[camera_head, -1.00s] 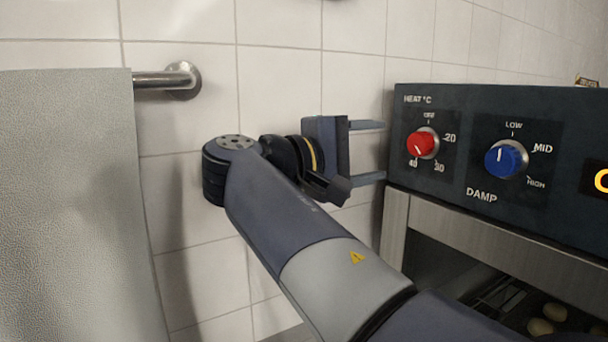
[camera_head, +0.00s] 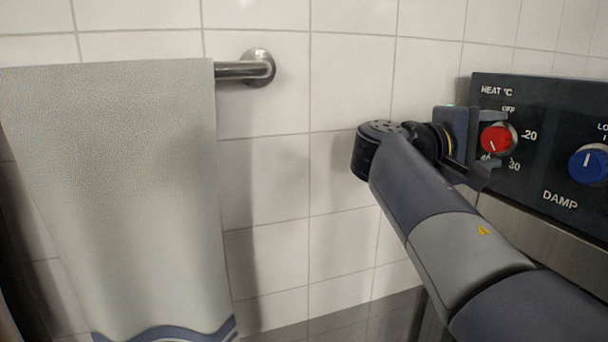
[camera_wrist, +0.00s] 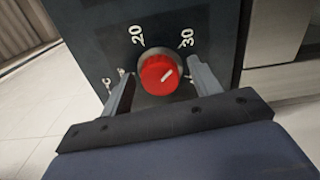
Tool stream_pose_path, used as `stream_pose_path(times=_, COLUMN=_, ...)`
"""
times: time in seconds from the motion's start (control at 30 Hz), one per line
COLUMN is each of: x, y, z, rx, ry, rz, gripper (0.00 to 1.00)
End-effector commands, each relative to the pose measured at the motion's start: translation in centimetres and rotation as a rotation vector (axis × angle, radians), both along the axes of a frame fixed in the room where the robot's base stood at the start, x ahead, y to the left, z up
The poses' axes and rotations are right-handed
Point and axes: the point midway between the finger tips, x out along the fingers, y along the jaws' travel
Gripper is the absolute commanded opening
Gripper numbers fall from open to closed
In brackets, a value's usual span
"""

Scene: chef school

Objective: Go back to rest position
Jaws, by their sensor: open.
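My gripper (camera_head: 490,147) is at the left end of the dark control panel. It is open, with nothing held between its fingers. In the head view its fingers lie above and below the red heat knob (camera_head: 495,139). In the wrist view the red knob (camera_wrist: 158,74) shows between the two spread fingers, with gaps on both sides. How far the fingertips are from the panel face is hard to tell. The knob's pointer is toward the low-left marks in the head view.
The control panel (camera_head: 540,172) also carries a blue damp knob (camera_head: 588,163), to the right. A grey towel (camera_head: 110,190) hangs from a metal rail (camera_head: 240,70) on the tiled wall (camera_head: 340,70) at the left. Bare wall lies between towel and arm.

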Motion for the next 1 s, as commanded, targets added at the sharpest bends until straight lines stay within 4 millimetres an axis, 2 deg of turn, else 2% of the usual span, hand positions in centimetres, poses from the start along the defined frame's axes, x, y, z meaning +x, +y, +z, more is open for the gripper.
stream_pose_path(times=0.23, x=0.0, y=0.1, z=0.0, rx=0.000, ry=0.001, rz=0.000, gripper=0.59)
stream_pose_path(times=0.37, x=-0.2, y=0.8, z=0.0, rx=-0.006, ry=0.014, rz=0.002, gripper=0.59)
stream_pose_path(times=1.0, x=-3.4, y=9.6, z=-0.1, rx=-0.006, ry=0.015, rz=0.005, gripper=0.59)
